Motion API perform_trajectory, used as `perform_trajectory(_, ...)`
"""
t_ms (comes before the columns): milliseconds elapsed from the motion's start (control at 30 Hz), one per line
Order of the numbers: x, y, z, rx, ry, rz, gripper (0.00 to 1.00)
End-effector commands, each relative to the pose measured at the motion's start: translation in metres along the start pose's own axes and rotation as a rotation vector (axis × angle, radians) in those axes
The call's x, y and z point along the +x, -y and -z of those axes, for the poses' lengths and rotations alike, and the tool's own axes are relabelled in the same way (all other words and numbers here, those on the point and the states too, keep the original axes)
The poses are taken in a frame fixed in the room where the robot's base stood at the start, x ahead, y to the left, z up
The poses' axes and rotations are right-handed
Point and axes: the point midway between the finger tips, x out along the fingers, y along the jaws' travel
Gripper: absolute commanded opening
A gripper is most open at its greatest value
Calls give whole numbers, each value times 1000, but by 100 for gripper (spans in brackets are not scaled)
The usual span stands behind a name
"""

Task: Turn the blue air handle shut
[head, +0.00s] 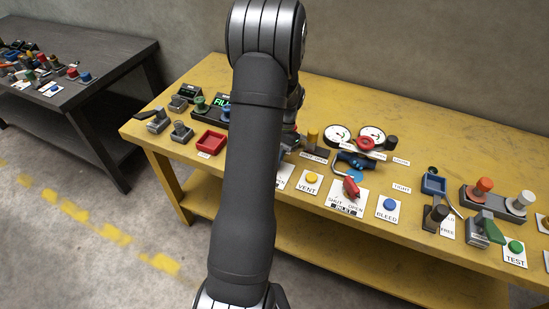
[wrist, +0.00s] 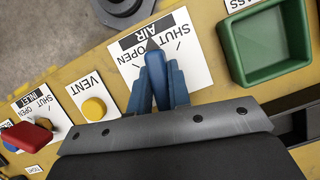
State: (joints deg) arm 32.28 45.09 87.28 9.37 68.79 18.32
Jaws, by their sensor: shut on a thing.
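The blue air handle (wrist: 154,72) stands on a white card (wrist: 185,50) marked SHUT, OPEN and AIR in the wrist view. Its far end points toward the AIR label, between the SHUT and OPEN words. My gripper (wrist: 158,90) is shut on the handle, with one blue finger on each side of it. In the head view my arm hides the handle and the gripper; only a strip of a white card (head: 284,177) shows beside the arm.
A yellow VENT button (wrist: 94,108) and a red inlet handle (wrist: 27,135) lie left of the air card in the wrist view. A green tray (wrist: 236,60) stands to its right. In the head view, a blue BLEED button (head: 390,204) and gauges (head: 372,136) share the yellow bench (head: 440,130).

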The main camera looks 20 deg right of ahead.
Motion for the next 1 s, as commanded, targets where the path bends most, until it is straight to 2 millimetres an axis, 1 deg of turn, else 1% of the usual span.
perform_trajectory(200,-1,0,0,188,-3,80,0)
perform_trajectory(500,-1,0,0,406,-2,170,0)
perform_trajectory(800,-1,0,1,532,-4,223,0)
perform_trajectory(1000,-1,0,1,564,-3,236,0)
